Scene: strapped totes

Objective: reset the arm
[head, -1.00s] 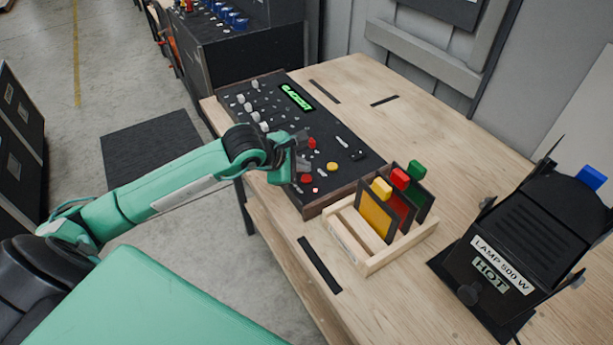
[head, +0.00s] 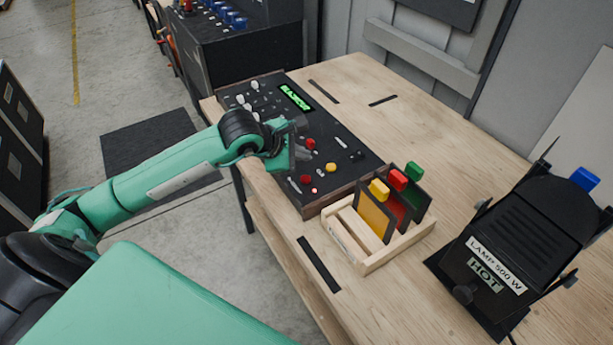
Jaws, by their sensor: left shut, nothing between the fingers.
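My left arm reaches in from the left, green with dark joints. My left gripper (head: 299,152) is at the arm's end, over the near-left part of the black control panel (head: 320,126). It is shut with nothing in it. Part of the panel under the gripper is hidden. Red knobs (head: 306,180) and a yellow knob (head: 331,168) show near it, with a small lit red light (head: 314,190). A green lit display (head: 296,97) is at the panel's back. My right gripper is not in view.
A wooden rack (head: 372,262) holds yellow, red and green framed cards right of the panel. A black lamp (head: 520,240) labelled "LAMP 500 W HOT" stands at the right. A dark mat (head: 150,135) lies on the floor.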

